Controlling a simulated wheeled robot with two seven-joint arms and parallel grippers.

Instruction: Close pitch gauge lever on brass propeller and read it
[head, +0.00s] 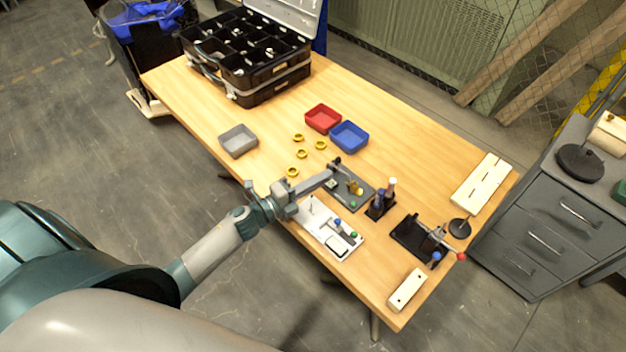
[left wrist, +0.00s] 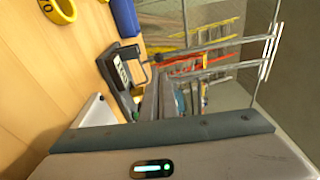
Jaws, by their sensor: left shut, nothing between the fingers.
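The small brass propeller (head: 355,187) sits on a dark grey plate (head: 342,199) near the front middle of the table. A small pale block (head: 331,183) stands on the same plate, left of the propeller. My left gripper (head: 335,162) is shut and empty, reaching over the plate's far-left side. In the left wrist view its fingers (left wrist: 160,97) are together, beside a dark block with a pale, marked face (left wrist: 122,72) and a thin bent rod. I cannot make out the gauge lever's position or read the marks. My right gripper is out of view.
Several brass rings (head: 298,137) lie behind the plate, near a grey bin (head: 238,141), red bin (head: 322,118) and blue bin (head: 349,136). A white board (head: 323,236), a bottle holder (head: 380,207) and a black clamp fixture (head: 411,238) stand close by.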

